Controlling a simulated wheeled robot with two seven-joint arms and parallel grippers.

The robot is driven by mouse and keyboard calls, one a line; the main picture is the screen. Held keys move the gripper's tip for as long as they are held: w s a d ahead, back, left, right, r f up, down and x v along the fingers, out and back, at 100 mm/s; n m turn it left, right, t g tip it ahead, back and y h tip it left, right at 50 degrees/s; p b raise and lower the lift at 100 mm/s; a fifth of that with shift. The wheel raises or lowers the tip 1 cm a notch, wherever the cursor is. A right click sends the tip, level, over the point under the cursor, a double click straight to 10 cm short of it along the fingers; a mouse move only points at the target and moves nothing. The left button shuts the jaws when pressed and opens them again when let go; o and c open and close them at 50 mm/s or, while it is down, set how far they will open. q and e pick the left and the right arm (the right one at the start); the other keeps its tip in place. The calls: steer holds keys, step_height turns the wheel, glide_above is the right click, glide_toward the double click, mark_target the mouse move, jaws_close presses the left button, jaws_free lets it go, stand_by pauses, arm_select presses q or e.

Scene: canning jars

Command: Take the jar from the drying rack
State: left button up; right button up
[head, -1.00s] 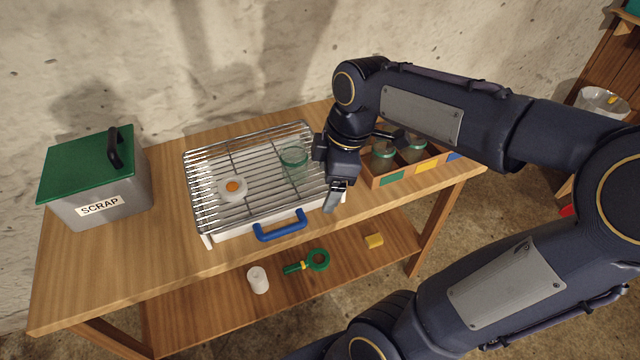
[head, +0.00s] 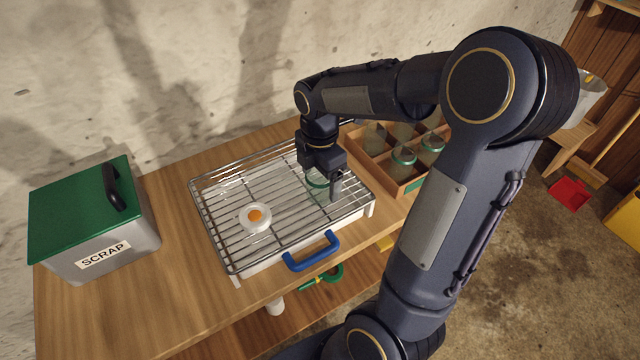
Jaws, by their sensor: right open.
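The drying rack (head: 236,248) is a wire grid over a white tray with a blue handle at its front. A clear jar with a green rim (head: 316,183) is on the right half of the rack, partly hidden by my right gripper. My right gripper (head: 322,178) is open and points down at the jar, with one finger in front of its right side. The other finger is hard to make out, and I cannot tell whether the fingers touch the glass. A round clear-white piece with an orange centre (head: 256,217) lies on the rack's left half. My left gripper is out of view.
A grey SCRAP bin (head: 100,245) with a green lid stands at the left. A divided wooden crate (head: 400,186) holding several jars stands right of the rack. The wall is close behind.

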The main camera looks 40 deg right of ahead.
steer(key=c, duration=1.2)
